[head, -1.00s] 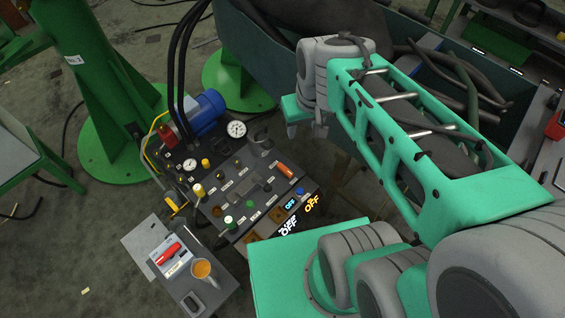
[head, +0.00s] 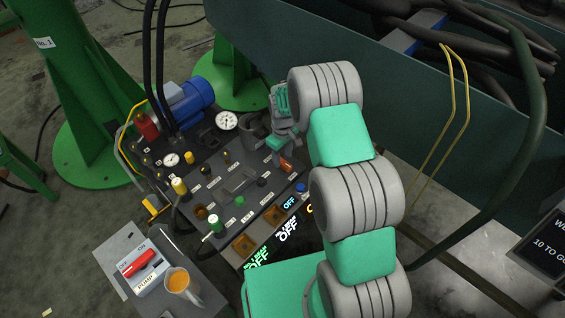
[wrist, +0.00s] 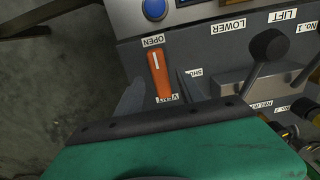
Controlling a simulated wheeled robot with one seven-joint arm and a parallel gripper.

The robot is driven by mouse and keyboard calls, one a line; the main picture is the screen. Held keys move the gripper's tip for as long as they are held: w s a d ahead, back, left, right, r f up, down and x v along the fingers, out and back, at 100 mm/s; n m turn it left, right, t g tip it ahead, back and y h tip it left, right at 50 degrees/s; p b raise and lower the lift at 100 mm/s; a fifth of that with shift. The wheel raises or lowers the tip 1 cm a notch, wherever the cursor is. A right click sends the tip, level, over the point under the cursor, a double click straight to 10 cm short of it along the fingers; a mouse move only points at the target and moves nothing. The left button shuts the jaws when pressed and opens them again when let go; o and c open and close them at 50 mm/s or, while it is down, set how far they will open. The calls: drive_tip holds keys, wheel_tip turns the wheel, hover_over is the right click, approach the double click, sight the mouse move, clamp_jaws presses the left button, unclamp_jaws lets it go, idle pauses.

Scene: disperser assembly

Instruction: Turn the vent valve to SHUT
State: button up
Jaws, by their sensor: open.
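The vent valve is an orange handle (wrist: 160,74) with a white line, on the grey panel. In the wrist view it points along the line between the OPEN label (wrist: 153,40) and the VENT label (wrist: 168,99), with its marked end toward OPEN. The SHUT label (wrist: 194,73) is to its right, partly hidden by a finger. My gripper (wrist: 158,88) is open, one finger on each side of the handle; I cannot tell whether either touches it. In the head view the handle (head: 286,165) is beside my gripper (head: 276,151), partly covered.
A black-knobbed lever (wrist: 268,46) stands right of the valve in the wrist view, and a blue button (wrist: 153,9) is above it. The head view shows a pressure gauge (head: 227,121), a pump switch box (head: 149,273) and an orange-filled mug (head: 183,284) left of my arm.

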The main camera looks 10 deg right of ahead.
wheel_tip(320, 180, down, 2)
drive_tip(key=shift+f, duration=0.15)
clamp_jaws()
idle(0.5)
